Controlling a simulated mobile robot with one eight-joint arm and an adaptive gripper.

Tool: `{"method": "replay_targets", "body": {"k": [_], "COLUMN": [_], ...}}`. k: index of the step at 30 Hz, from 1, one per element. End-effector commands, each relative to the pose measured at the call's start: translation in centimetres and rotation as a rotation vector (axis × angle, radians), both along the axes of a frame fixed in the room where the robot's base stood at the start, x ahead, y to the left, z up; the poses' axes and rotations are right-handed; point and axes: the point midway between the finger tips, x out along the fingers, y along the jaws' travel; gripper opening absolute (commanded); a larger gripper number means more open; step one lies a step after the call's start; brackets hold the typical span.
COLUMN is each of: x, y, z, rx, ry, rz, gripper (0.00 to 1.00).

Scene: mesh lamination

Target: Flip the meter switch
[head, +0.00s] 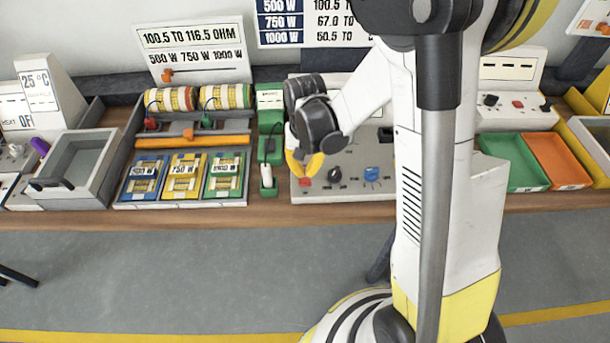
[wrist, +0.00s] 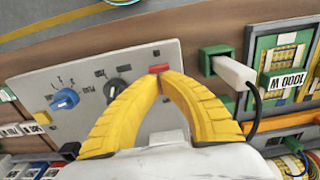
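A grey meter panel (head: 350,191) stands on the bench. It carries a red switch (head: 305,182), a black knob (head: 334,174) and a blue knob (head: 371,173). In the wrist view the red switch (wrist: 159,69) is right at my fingertips, with the black knob (wrist: 115,89) and blue knob (wrist: 65,99) to its left. My gripper (head: 304,173) has yellow fingers whose tips meet, as the wrist view shows (wrist: 160,78). Nothing shows between them. The fingertips partly cover the red switch; I cannot tell whether they touch it or which way it is set.
A green socket block with a white plug (head: 267,177) stands just left of the panel; its cable shows in the wrist view. A rack of blue, yellow and green cards (head: 180,203) is farther left. Green (head: 512,165) and orange trays (head: 557,160) lie to the right.

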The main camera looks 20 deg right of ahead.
Motion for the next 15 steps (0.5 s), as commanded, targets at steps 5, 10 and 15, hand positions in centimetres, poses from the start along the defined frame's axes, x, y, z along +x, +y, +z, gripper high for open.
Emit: {"method": "replay_targets", "body": {"k": [5,10,15], "x": [0.0,0.0,0.0], "y": [0.0,0.0,0.0], "z": [-0.02,-0.21,-0.49], "rx": [0.0,0.0,0.0], "ry": [0.0,0.0,0.0], "rz": [0.0,0.0,0.0], "gripper": [0.0,0.0,0.0]}}
